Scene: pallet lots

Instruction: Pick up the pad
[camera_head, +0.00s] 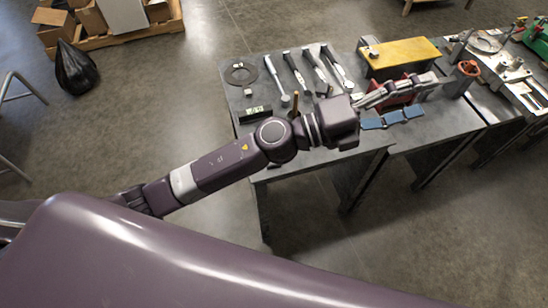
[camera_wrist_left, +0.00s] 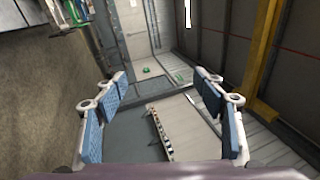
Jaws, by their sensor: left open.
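My left gripper (camera_head: 424,95) is open over the right part of the grey workbench (camera_head: 330,153). Its two blue-lined fingers also show wide apart in the left wrist view (camera_wrist_left: 160,112), with nothing held between them. I cannot tell for sure which thing is the pad. A small pale block (camera_head: 248,92) and a dark flat block (camera_head: 254,114) lie on the left of the bench, well left of the gripper. A red thing (camera_head: 398,97) shows behind the fingers, partly hidden. My right gripper is not in view.
A dark ring (camera_head: 240,73) and several hand tools (camera_head: 300,72) lie along the bench's back. A yellow box (camera_head: 402,53) stands behind the gripper. Machinery (camera_head: 500,65) stands to the right. A black bag (camera_head: 75,70) and a pallet (camera_head: 120,38) are at the far left.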

